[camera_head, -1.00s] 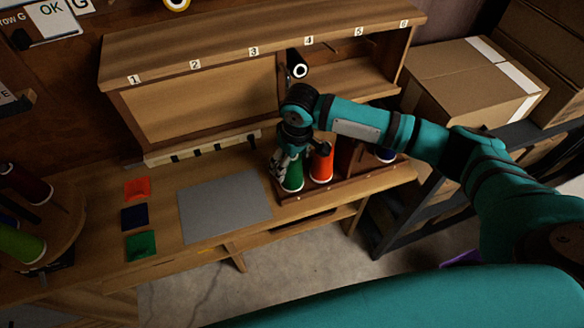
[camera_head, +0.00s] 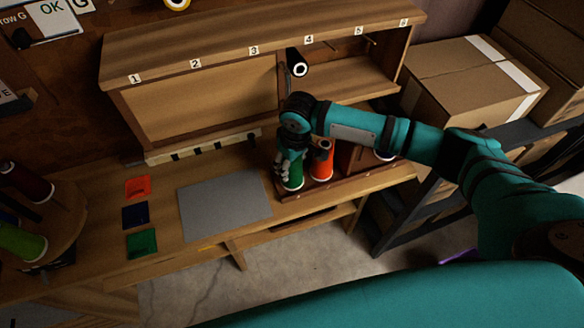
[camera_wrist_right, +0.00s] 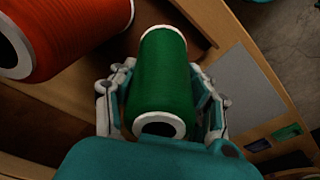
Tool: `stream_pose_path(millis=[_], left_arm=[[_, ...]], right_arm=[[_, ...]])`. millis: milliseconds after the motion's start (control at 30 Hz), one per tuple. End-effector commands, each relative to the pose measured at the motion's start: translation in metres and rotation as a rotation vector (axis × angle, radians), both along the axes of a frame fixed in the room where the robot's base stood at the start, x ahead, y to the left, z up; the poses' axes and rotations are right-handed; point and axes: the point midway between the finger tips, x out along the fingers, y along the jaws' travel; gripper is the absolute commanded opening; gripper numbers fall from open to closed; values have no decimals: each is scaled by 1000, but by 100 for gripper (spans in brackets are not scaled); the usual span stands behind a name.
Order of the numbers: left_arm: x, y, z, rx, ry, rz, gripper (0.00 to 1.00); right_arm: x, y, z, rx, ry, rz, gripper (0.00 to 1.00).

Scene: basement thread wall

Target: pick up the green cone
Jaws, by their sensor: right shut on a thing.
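The green cone (camera_head: 293,182) is a green thread spool with a white base, in the tray on the right of the bench. My right gripper (camera_head: 289,170) is around it from above, with its fingers on the cone's sides. In the right wrist view the green cone (camera_wrist_right: 162,75) lies between both fingers of the right gripper (camera_wrist_right: 162,95), which is shut on it. Whether the cone touches the tray is hard to tell. My left gripper is not in view.
An orange cone (camera_head: 321,162) stands close beside the green one, in the wooden tray (camera_head: 345,189). A black cone (camera_head: 297,63) is on the shelf above. A grey mat (camera_head: 225,207) lies to the left, beside orange, blue and green swatches (camera_head: 141,243). Cardboard boxes (camera_head: 470,80) stand at the right.

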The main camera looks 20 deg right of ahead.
Motion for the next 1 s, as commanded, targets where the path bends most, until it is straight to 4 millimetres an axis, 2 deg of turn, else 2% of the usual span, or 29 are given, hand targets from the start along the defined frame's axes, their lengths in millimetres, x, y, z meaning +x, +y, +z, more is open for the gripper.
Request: stream_pose_path(millis=[267, 700, 833, 1000], left_arm=[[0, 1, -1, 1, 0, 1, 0], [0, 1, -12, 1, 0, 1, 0], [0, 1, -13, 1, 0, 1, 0], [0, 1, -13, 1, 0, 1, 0]], right_arm=[[1, 0, 7, 1, -2, 0, 6], [1, 0, 86, 2, -4, -1, 6], [1, 0, 98, 1, -1, -1, 6], [0, 0, 101, 0, 0, -1, 6]])
